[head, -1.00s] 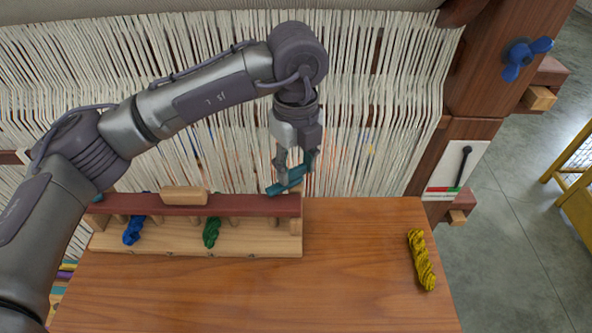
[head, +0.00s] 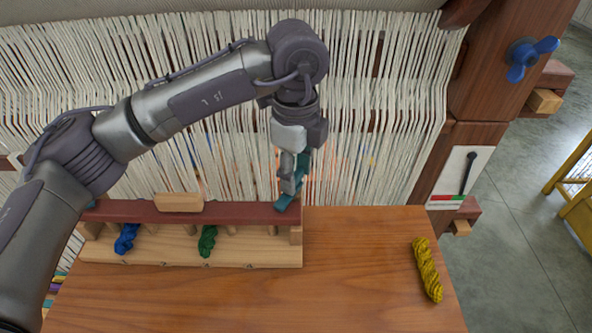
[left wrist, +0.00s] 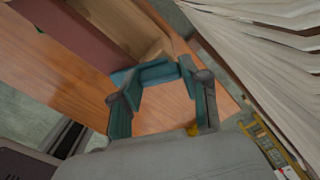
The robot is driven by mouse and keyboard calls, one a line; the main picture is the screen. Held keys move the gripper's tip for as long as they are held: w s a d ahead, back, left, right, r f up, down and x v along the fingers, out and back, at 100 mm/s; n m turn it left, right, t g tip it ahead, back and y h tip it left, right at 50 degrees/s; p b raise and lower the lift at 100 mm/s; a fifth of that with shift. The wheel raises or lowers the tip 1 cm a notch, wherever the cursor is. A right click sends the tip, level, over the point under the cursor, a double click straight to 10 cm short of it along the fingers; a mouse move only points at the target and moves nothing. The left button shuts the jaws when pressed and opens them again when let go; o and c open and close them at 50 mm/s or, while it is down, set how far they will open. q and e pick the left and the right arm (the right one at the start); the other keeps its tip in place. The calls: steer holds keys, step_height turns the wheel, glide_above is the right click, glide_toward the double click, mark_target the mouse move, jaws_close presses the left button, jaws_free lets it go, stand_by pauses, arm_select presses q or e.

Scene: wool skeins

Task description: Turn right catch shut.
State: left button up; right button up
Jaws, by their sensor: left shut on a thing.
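My left gripper (head: 290,190) is shut on the teal right catch (head: 284,204), at the right end of the rack's dark red bar (head: 240,212). The gripper points down, and its fingers hide part of the catch in the head view. In the left wrist view the catch (left wrist: 152,73) spans between the fingertips (left wrist: 158,86), beside the red bar (left wrist: 85,32). A small teal piece, the left catch (head: 90,204), shows at the bar's left end, partly covered by my arm. My right gripper is out of view.
The pale wooden rack (head: 245,254) holds a blue skein (head: 126,239) and a green skein (head: 207,241). A wooden handle (head: 180,202) sits on the bar. A yellow skein (head: 427,269) lies at the table's right. Loom threads (head: 375,130) hang close behind the gripper. The table's middle is clear.

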mark_target(296, 173)
arm_select(q)
steer(key=shift+r, duration=0.1)
steer(key=o, duration=1.1)
steer(key=shift+o, duration=0.2)
step_height(296, 173, up, 12)
